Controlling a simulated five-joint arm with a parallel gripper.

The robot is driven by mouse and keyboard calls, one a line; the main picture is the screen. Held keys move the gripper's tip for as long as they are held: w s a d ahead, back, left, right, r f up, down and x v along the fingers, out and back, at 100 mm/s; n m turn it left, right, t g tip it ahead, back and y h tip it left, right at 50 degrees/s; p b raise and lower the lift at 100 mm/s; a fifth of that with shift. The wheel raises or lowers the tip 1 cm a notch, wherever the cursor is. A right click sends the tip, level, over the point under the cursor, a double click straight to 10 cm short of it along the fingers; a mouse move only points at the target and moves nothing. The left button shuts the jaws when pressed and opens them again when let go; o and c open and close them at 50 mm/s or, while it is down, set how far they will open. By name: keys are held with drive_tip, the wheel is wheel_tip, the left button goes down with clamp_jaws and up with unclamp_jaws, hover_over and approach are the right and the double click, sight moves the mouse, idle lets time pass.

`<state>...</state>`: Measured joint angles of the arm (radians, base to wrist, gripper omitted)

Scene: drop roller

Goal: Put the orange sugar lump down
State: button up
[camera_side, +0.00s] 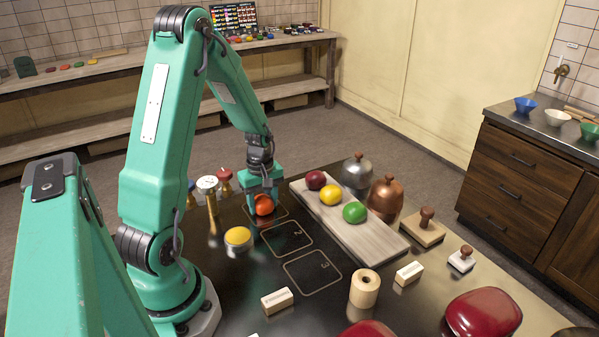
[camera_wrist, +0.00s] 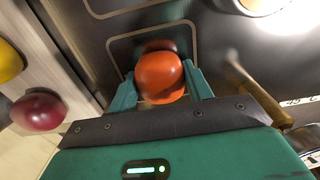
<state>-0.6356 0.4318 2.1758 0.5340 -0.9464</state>
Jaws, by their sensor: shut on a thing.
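The orange sugar lump (camera_side: 263,205) is a round, glossy ball. My gripper (camera_side: 262,203) is shut on it, over the outlined square at the far end of the row of marked squares. In the wrist view the orange lump (camera_wrist: 160,77) sits between the two teal fingers of my gripper (camera_wrist: 160,88). A dark reddish reflection of the lump shows on the black surface beside it. I cannot tell whether the lump touches the surface.
A wooden board (camera_side: 382,239) to the right bears dark red (camera_side: 316,180), yellow (camera_side: 330,195) and green (camera_side: 354,212) lumps. Metal domes stand behind it. A yellow-topped round tin (camera_side: 238,238) is close on the left. Squares 2 (camera_side: 287,239) and 3 (camera_side: 312,272) are empty.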

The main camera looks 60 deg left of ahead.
sight(263, 198)
drive_tip(key=shift+f, duration=0.1)
drive_tip(key=o, duration=1)
wheel_tip(263, 198, up, 12)
drive_tip(key=shift+r, duration=0.15)
idle(0.3)
idle(0.5)
drive_tip(key=shift+s+d+r+m+t, duration=1.1)
drive_tip(key=shift+d+r+m, duration=0.9)
drive_tip(key=shift+d+m, duration=1.35)
drive_tip(key=shift+s+d+r+m+t, duration=0.75)
drive_tip(key=shift+s+d+r+m, duration=0.5)
drive_tip(key=shift+d+r+m, duration=1.9)
drive_tip(key=shift+s+d+r+m+t, duration=1.05)
drive_tip(key=shift+d+m, duration=1.55)
drive_tip(key=shift+d, duration=1.8)
